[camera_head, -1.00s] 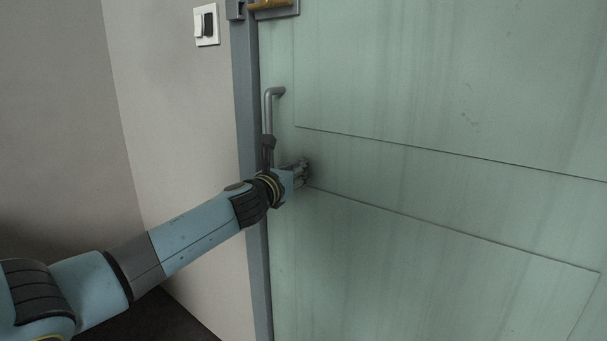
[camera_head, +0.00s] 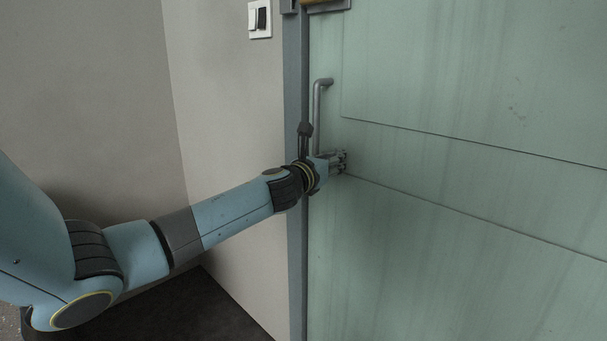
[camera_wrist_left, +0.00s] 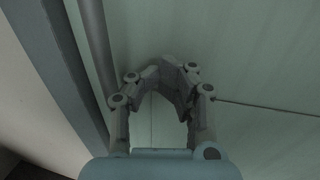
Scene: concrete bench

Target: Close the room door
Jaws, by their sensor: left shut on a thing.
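The room door (camera_head: 450,210) is a pale green panel at the right of the head view, its handle edge close beside the grey frame (camera_head: 294,240). I cannot tell whether a small gap is left. A grey vertical bar handle (camera_head: 318,105) is on the door; its lower part is hidden by my left gripper (camera_head: 342,161). In the left wrist view the fingers (camera_wrist_left: 165,70) curve together against the door panel (camera_wrist_left: 250,60), with the handle (camera_wrist_left: 92,40) beside the left finger. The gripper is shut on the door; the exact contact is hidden. My right gripper is not in view.
A grey wall (camera_head: 225,110) with a light switch (camera_head: 260,19) is left of the frame. A lock fitting (camera_head: 325,5) with a brass-coloured part is at the top edge. Dark floor (camera_head: 200,310) shows below my left arm.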

